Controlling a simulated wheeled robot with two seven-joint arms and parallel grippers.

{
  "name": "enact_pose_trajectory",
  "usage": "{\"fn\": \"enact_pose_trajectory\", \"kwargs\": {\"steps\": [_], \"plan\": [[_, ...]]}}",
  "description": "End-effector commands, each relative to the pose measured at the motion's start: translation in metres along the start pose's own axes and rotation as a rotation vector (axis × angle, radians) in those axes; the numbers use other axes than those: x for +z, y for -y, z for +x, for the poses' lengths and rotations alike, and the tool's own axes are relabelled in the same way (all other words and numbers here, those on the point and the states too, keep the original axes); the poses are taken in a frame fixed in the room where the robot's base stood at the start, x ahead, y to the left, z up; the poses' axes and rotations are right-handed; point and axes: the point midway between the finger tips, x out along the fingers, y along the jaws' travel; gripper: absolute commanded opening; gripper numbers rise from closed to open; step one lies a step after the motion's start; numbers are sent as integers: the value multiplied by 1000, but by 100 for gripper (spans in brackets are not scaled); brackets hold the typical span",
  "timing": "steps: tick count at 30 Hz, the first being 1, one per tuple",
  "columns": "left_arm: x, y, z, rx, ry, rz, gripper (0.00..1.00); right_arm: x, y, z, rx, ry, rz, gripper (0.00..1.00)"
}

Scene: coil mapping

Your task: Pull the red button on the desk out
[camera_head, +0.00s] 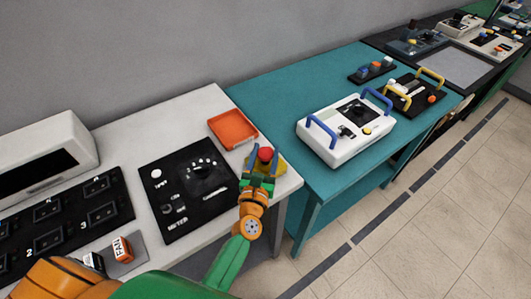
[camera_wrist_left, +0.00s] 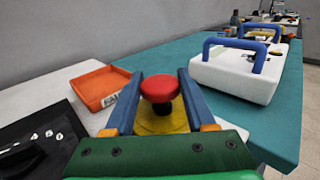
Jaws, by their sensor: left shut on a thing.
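The red button (camera_head: 265,154) is a round red cap on a dark stem, standing on a yellow base (camera_head: 281,166) near the right end of the white desk (camera_head: 180,108). In the left wrist view the red button (camera_wrist_left: 160,87) sits between the two blue fingers, over the yellow base (camera_wrist_left: 158,123). My left gripper (camera_head: 263,160) reaches in from the front with one finger on each side of the button and is shut on it. The exact contact on the stem is hidden. My right gripper is not in view.
An orange tray (camera_head: 232,129) lies just behind the button. A black meter panel (camera_head: 170,217) is to its left. A teal table (camera_head: 270,100) adjoins on the right, with a white box with blue handles (camera_head: 330,150). A wall runs behind.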

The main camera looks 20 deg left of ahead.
Motion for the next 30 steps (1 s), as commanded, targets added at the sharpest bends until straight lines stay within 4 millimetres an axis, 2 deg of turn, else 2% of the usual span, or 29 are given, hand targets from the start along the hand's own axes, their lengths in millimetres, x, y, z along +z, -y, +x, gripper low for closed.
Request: {"fn": "enact_pose_trajectory", "kwargs": {"steps": [5, 6, 9, 20, 30], "plan": [[5, 0, 2, 3, 13, -1, 0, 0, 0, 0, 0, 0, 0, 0], [5, 0, 2, 3, 14, -1, 58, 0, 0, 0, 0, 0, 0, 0], [5, 0, 2, 2, 13, -1, 85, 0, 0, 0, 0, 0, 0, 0], [2, 0, -4, 1, 9, -2, 86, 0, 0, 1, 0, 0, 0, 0], [0, 0, -62, 1, 8, -1, 86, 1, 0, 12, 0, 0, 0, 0]]}}
